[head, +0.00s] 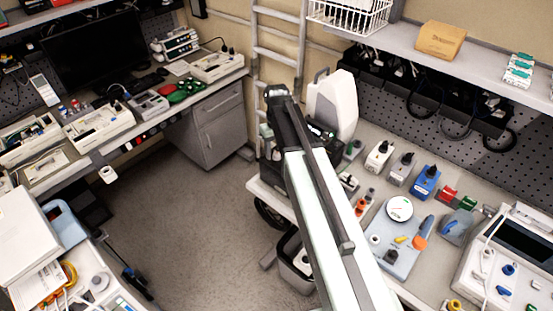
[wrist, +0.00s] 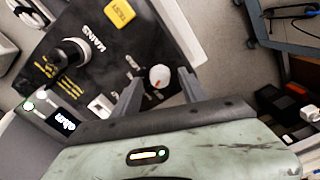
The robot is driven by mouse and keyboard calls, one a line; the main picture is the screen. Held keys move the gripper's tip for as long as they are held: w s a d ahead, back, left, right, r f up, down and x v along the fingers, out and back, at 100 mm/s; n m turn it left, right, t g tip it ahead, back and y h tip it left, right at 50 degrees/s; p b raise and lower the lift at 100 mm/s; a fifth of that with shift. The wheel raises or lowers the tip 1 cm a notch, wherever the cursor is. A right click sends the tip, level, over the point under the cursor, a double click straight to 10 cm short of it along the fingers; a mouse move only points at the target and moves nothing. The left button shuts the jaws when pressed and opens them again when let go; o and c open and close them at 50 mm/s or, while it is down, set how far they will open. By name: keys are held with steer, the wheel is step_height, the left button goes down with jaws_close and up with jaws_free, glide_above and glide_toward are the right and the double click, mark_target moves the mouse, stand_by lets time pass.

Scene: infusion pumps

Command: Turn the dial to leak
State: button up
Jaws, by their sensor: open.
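The dial (wrist: 160,76) is a small white round knob with a red mark, on a black panel (wrist: 105,62) in the wrist view. The red mark is at the knob's lower side in that view. My gripper (wrist: 160,82) is open, with one grey finger to each side of the dial. I cannot tell whether either finger touches it. In the head view, my arm hides the dial and most of the panel.
The panel also carries a yellow TEST button (wrist: 120,14), a black round MAINS socket (wrist: 70,52) and a lit display (wrist: 62,121). A white pump-like device (head: 333,100) stands right behind my arm. The right bench (head: 375,135) holds several small devices. The floor (head: 215,220) at left is clear.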

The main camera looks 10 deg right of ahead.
steer(key=shift+f, duration=0.2)
jaws_close()
steer(key=m, duration=0.4)
steer(key=shift+m, duration=2.3)
